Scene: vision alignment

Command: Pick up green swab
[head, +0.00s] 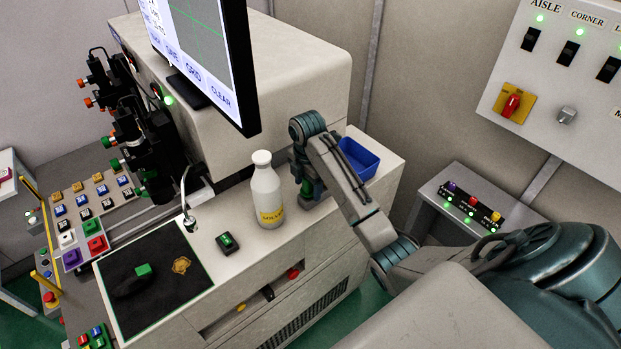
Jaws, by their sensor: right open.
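A small green piece (307,188), which looks like the green swab, shows low at my right gripper (308,194), behind the white bottle. The gripper points down over the white machine top and hides part of the piece. The gripper is open, and I cannot tell whether its fingers touch the piece. Another green block (143,270) sits by a dark object on the black mat (185,299). My left gripper is not in view.
The white bottle (266,196) stands just left of my right gripper. A blue bin (358,159) is close behind on the right. A monitor (205,50) overhangs the machine top. A small dark box with a green top (227,243) lies in front of the bottle.

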